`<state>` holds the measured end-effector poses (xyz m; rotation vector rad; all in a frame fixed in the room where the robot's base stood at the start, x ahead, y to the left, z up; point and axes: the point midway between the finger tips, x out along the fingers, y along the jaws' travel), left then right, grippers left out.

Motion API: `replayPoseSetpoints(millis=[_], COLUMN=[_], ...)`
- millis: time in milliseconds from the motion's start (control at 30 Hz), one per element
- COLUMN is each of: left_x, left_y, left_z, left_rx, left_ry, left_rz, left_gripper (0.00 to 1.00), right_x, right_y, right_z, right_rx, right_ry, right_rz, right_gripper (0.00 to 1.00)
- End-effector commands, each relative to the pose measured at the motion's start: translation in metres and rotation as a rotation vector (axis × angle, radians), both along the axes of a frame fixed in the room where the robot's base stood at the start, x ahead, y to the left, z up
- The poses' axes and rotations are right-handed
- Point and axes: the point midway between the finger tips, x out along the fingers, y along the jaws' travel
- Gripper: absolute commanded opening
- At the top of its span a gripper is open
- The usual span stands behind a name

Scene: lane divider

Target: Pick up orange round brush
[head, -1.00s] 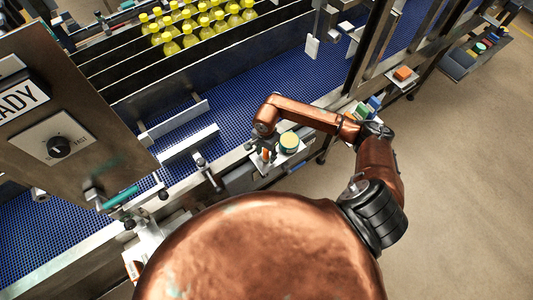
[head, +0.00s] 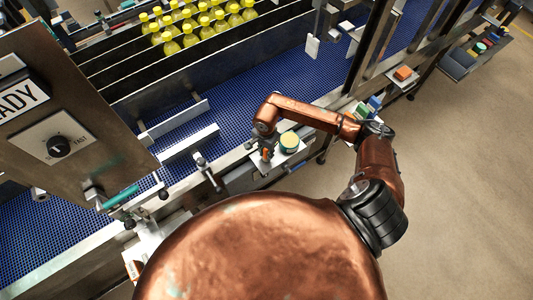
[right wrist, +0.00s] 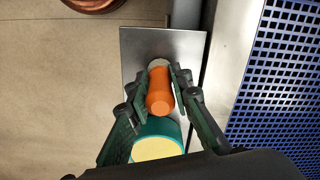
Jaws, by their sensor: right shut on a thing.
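The orange round brush (right wrist: 159,92) stands between the fingers of my right gripper (right wrist: 159,80) in the right wrist view. The fingers are shut on it from both sides. A pale round part shows at its far end. Below it is a small metal shelf (right wrist: 135,50); I cannot tell if the brush touches the shelf. In the head view my right gripper (head: 266,153) is over the shelf beside the conveyor, and the brush shows only as a small orange patch between the fingers. My left gripper is not in view.
A green tub with a pale yellow lid (head: 289,142) stands on the same shelf, right beside the brush. The blue conveyor (head: 240,110) runs behind it, with metal rails. Yellow bottles (head: 200,22) stand in lanes at the top. A control panel (head: 60,120) is at the left.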

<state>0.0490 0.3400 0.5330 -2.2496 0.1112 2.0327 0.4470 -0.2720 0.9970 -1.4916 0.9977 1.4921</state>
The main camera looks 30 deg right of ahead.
Motion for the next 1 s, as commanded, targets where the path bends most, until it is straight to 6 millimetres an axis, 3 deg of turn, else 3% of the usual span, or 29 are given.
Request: replayPoseSetpoints(millis=[267,533,800,1000], left_x=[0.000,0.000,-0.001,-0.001], left_y=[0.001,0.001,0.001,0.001], left_z=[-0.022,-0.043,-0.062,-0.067], left_rx=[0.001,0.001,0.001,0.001], left_ry=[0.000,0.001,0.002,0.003], left_rz=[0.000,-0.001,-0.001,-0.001], left_gripper=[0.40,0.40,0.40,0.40], right_x=[0.003,-0.033,-0.074,-0.089], right_y=[-0.001,0.038,0.084,0.100], right_z=[0.025,0.087,0.114,0.126], right_rx=[-0.003,0.000,0.002,0.001], right_ry=[-0.009,-0.008,-0.004,-0.003], right_rz=[0.004,0.009,0.007,0.004], right_gripper=[0.00,0.00,0.00,0.00])
